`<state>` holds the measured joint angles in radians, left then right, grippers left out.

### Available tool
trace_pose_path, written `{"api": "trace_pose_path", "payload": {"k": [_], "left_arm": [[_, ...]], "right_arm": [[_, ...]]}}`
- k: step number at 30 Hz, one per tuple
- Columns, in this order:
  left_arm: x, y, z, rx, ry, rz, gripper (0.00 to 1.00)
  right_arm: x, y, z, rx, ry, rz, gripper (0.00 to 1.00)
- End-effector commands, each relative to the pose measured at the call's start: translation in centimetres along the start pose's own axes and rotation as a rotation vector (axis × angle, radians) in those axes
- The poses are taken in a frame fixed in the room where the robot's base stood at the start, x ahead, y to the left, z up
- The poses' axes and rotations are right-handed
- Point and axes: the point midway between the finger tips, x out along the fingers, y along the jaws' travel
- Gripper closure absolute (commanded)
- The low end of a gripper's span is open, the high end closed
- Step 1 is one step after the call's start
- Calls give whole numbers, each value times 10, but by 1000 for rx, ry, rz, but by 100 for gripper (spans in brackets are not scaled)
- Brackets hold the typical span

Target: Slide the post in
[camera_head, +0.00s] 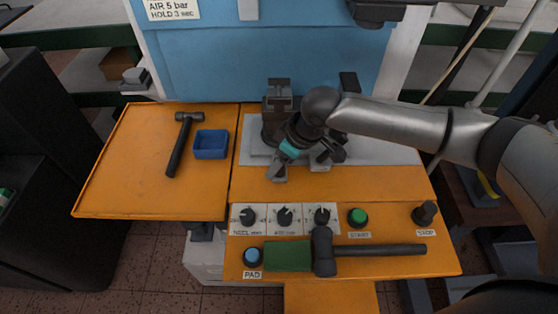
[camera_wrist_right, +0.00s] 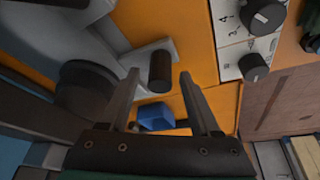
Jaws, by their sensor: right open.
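My right gripper (camera_head: 303,165) reaches in from the right over the grey machine base and points down, its two fingers apart. In the right wrist view the open fingers (camera_wrist_right: 160,76) show with a short dark cylinder (camera_wrist_right: 160,66) in line with the gap between their tips. This cylinder may be the post. It stands out beside a grey metal part; I cannot tell whether the fingers touch it. In the head view my arm hides this spot. A dark upright block (camera_head: 277,98) stands at the back of the base. My left gripper is not in view.
A blue tray (camera_head: 211,144) and a black hammer (camera_head: 181,145) lie on the orange left table. The front panel has knobs (camera_head: 285,217), a green button (camera_head: 357,216) and a second hammer (camera_head: 370,250) lying across it. A blue machine wall closes the back.

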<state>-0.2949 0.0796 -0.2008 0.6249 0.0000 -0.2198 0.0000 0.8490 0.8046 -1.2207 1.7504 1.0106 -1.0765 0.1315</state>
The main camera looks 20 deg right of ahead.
Motion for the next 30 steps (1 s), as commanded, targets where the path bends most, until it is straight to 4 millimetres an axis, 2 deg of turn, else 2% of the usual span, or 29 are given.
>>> {"api": "trace_pose_path", "payload": {"k": [4, 20, 30], "left_arm": [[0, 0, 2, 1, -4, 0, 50], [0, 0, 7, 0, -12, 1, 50], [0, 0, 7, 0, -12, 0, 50]], "right_arm": [[0, 0, 0, 0, 0, 0, 38], [-1, 0, 0, 0, 0, 0, 98], [-1, 0, 0, 1, 0, 0, 100]]}}
